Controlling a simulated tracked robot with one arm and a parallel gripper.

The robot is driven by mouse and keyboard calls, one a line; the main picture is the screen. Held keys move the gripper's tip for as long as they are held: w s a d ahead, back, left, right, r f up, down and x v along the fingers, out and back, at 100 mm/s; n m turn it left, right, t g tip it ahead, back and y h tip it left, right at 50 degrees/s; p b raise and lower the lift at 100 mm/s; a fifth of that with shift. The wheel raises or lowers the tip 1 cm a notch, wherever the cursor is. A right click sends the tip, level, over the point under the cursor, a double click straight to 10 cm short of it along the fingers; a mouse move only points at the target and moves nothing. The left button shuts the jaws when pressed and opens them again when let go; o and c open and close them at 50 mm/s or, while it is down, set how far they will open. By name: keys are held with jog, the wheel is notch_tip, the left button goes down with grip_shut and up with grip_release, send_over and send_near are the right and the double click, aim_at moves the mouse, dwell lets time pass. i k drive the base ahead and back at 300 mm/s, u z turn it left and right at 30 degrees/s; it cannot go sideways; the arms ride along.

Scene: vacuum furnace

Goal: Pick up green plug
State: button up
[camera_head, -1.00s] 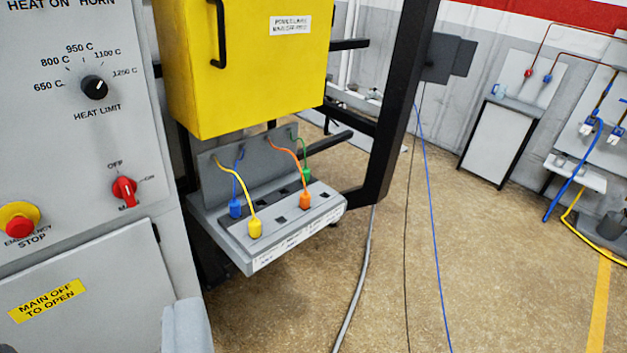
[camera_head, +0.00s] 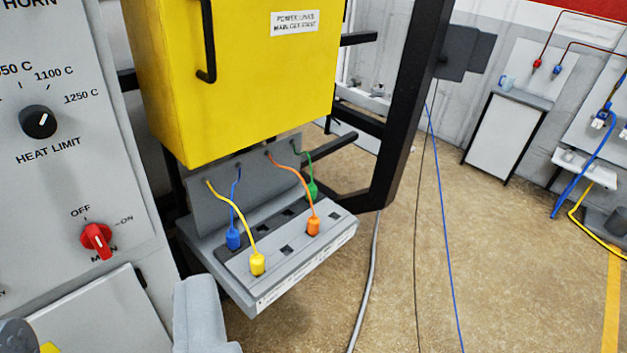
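The green plug (camera_head: 313,189) stands upright in the back row of the grey socket panel (camera_head: 215,262), toward its right end. Its green cable runs up to the panel's back plate. A blue plug (camera_head: 233,238) and a yellow plug (camera_head: 257,262) stand farther left on the panel. A grey part of my gripper or arm (camera_head: 200,318) shows at the bottom left, well short of the plugs. Its fingertips cannot be made out.
A yellow box (camera_head: 240,80) hangs above the panel. A black upright post (camera_head: 408,110) stands to its right. The control cabinet (camera_head: 70,170) with a red main switch (camera_head: 96,240) is close on the left. Open floor lies to the right, crossed by cables.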

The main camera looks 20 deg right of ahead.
aim_at(312, 188)
jog(key=i, duration=1.1)
jog(key=u, duration=0.1)
